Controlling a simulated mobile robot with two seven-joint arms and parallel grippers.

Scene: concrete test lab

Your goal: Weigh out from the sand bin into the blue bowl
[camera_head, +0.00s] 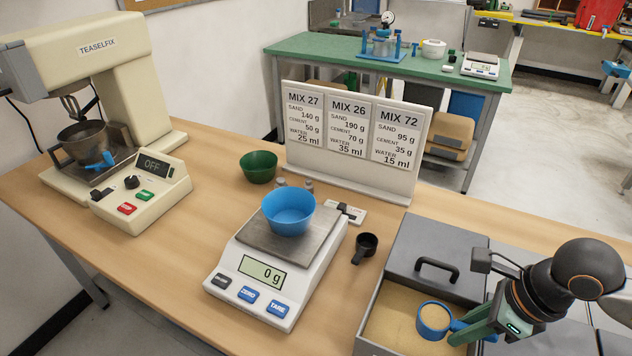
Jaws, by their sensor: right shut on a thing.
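The blue bowl (289,211) stands upright on the steel plate of the scale (262,272). The scale's display reads 0 g. The sand bin (372,316) is at the lower right with pale sand (388,318) in it, and its grey lid (428,248) covers the back part. My right gripper (462,332) is shut on the handle of a blue scoop (421,318), over the open part of the bin. The inside of the scoop looks sand-coloured; I cannot tell how full it is. My left gripper is not in view.
A card stand (345,180) lists MIX 27, MIX 26 and MIX 72. A green bowl (258,167) and a small black scoop (364,246) sit near the scale. A mixer (130,80) and its control box (142,195), reading OFF, stand left. Bare table lies left of the scale.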

